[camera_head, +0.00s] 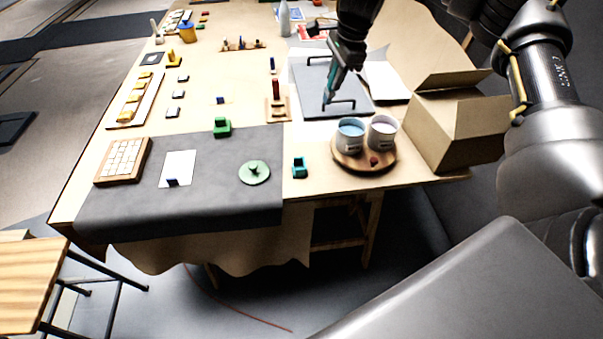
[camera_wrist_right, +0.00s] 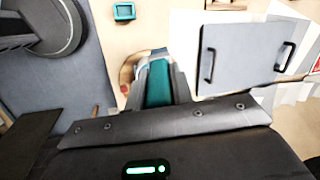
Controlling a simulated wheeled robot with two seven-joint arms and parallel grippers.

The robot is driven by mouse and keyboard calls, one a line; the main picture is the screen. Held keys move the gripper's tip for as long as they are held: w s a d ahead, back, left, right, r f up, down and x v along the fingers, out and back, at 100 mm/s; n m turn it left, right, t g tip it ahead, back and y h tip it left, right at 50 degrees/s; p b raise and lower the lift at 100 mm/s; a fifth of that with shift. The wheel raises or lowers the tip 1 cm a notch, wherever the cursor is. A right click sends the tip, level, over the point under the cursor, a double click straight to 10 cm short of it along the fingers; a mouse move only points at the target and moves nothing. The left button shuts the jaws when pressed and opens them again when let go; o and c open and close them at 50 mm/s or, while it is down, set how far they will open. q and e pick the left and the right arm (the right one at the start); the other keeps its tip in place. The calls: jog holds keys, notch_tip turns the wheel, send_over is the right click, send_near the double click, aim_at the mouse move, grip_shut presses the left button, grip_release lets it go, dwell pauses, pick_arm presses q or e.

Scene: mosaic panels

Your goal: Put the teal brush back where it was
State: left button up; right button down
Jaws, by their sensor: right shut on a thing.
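My right gripper (camera_head: 331,88) reaches down from the top of the head view, over the grey board with two dark handles (camera_head: 305,75). It is shut on the teal brush (camera_wrist_right: 158,82), which shows between the fingers in the right wrist view. In the head view only a little teal shows at the fingers, and I cannot tell whether the brush touches the board. The board also shows in the wrist view (camera_wrist_right: 235,50), beside the fingers. My left gripper is not in view.
A round wooden tray (camera_head: 345,163) holds a blue-filled cup (camera_head: 350,143) and a pale cup (camera_head: 382,136) near the table's edge. An open cardboard box (camera_head: 465,130) stands right of it. A small teal block (camera_head: 299,168) and a wooden stand (camera_head: 270,115) are left of the tray.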

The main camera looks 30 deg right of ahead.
jog(key=s+a+m+b, duration=0.3)
jog(key=a+b, duration=0.1)
jog(key=a, duration=0.9)
pick_arm(q)
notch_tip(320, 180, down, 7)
jog(key=b, duration=0.2)
pick_arm(e)
jog(key=s+a+f+m+g+h, duration=0.1)
jog(key=s+a+f+m, duration=0.1)
jog(key=s+m, duration=0.5)
jog(key=s+a+f+m+g, duration=0.2)
jog(key=s+m, duration=0.1)
jog(key=m, duration=0.7)
pick_arm(q)
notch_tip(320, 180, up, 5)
jog(key=p, duration=0.5)
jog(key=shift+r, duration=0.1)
pick_arm(e)
jog(key=w+d+f, duration=0.6)
jog(key=w+f, duration=0.6)
jog(key=shift+w+d+f, duration=0.15)
jog(key=shift+w+f, duration=0.05)
jog(key=shift+f, duration=0.2)
